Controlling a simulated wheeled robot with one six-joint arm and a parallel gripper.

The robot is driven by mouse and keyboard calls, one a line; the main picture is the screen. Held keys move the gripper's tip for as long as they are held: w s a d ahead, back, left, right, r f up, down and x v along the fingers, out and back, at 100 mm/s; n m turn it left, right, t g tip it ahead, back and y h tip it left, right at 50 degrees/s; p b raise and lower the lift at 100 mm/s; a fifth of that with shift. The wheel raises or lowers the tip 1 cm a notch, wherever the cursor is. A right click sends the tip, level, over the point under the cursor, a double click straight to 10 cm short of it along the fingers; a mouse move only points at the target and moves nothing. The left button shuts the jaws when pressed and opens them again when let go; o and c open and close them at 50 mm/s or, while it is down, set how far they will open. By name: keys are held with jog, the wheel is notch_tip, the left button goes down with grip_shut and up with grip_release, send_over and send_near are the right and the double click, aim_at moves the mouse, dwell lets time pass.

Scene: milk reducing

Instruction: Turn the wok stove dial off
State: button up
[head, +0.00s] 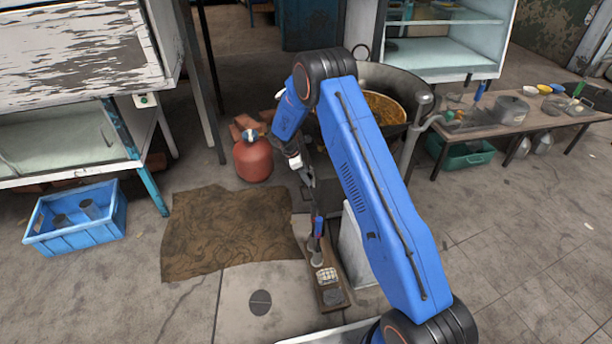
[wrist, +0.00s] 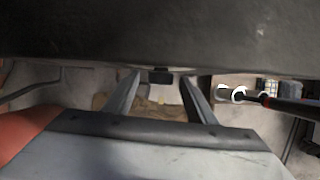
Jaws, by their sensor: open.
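The wok (head: 404,82) stands on the stove, with orange-brown food in it; my blue arm hides part of both. In the wrist view the dark underside, likely of the wok (wrist: 160,35), spans the top. My gripper (wrist: 160,75) is open, its two grey fingers pointing forward beneath that dark surface. A small dark block (wrist: 160,77) shows between the fingertips. It may be the stove dial, but I cannot tell for sure, nor whether the fingers touch it. In the head view my wrist is left of the wok, and the dial is not discernible.
A red gas cylinder (head: 253,160) stands left of the stove. A brown mat (head: 215,235) lies on the floor. A low table (head: 490,122) with bowls is at right, a blue crate (head: 90,232) at left. A red-and-black handle (wrist: 285,105) is right of my fingers.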

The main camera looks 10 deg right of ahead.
jog(key=c, duration=1)
jog(key=shift+c, duration=0.2)
jog(key=shift+s+t, duration=0.1)
jog(key=shift+t, duration=0.2)
jog(key=shift+s+f+m+t+h, duration=0.3)
jog(key=shift+m+t, duration=0.25)
jog(key=shift+t, duration=1.6)
jog(key=shift+s+f+m+t+h, duration=0.25)
jog(key=shift+m+t, duration=0.35)
jog(key=shift+t, duration=1.5)
jog(key=shift+s+f+m+t+h, duration=0.15)
jog(key=shift+s+f+m+t, duration=0.3)
jog(key=shift+t, duration=1.7)
jog(key=shift+d+r, duration=0.1)
jog(key=shift+r, duration=0.1)
